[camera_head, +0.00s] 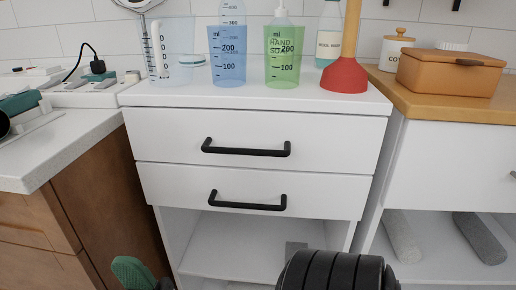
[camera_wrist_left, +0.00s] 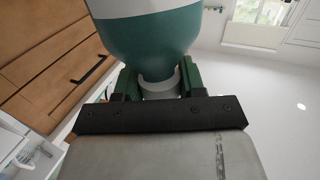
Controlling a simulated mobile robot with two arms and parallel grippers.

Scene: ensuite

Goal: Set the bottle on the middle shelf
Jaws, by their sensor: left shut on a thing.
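A bottle with a teal lower part and a white band (camera_wrist_left: 155,35) fills the top middle of the left wrist view. My left gripper (camera_wrist_left: 158,88) is shut on its narrow pale end, with a green finger on either side. The bottle's far end is cut off by the frame. In the head view a rounded green tip (camera_head: 132,272) shows at the bottom edge; I cannot tell which part it is. An open white shelf (camera_head: 235,250) lies under two drawers in the white cabinet ahead. My right gripper is not in view.
The cabinet top holds a blue cup (camera_head: 227,58), a green cup (camera_head: 282,60), a red plunger (camera_head: 345,78) and other bottles. Two black-handled drawers (camera_head: 250,130) are closed above the shelf. Rolled towels (camera_head: 402,238) lie in the right cabinet. A grey item (camera_head: 295,250) lies on the shelf.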

